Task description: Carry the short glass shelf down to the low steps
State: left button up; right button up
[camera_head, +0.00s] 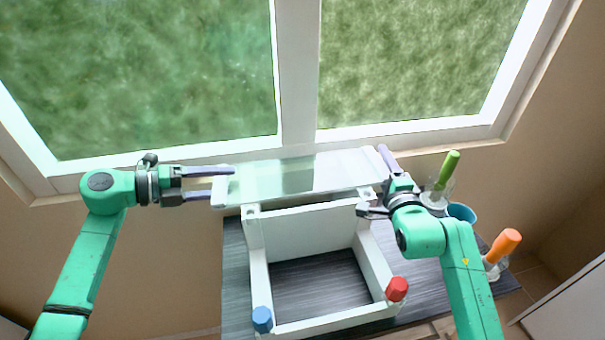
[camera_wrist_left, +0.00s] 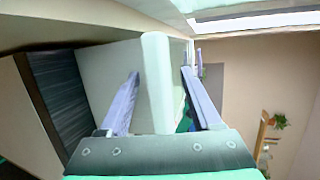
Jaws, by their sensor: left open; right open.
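The glass shelf (camera_head: 300,174) is a pale, see-through slab lying level across the back top of a white cabinet frame (camera_head: 258,272), in front of the window. My left gripper (camera_head: 224,182) is open at the shelf's left end, with its fingertips around the end edge. In the left wrist view a pale slab edge (camera_wrist_left: 158,85) stands between the two open fingers; contact cannot be told. My right gripper (camera_head: 374,180) is open at the shelf's right end, one finger beyond the far side and one toward the near side. I cannot make out the low steps.
The frame stands on a dark table (camera_head: 236,285). A blue knob (camera_head: 262,319) and a red knob (camera_head: 397,289) sit at its front corners. A green-handled tool (camera_head: 447,170), a blue cup (camera_head: 461,212) and an orange-handled tool (camera_head: 503,245) stand on the right.

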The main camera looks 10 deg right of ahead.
pick_arm(q)
grip_shut()
pick_arm(e)
grip_shut()
dwell(1.2)
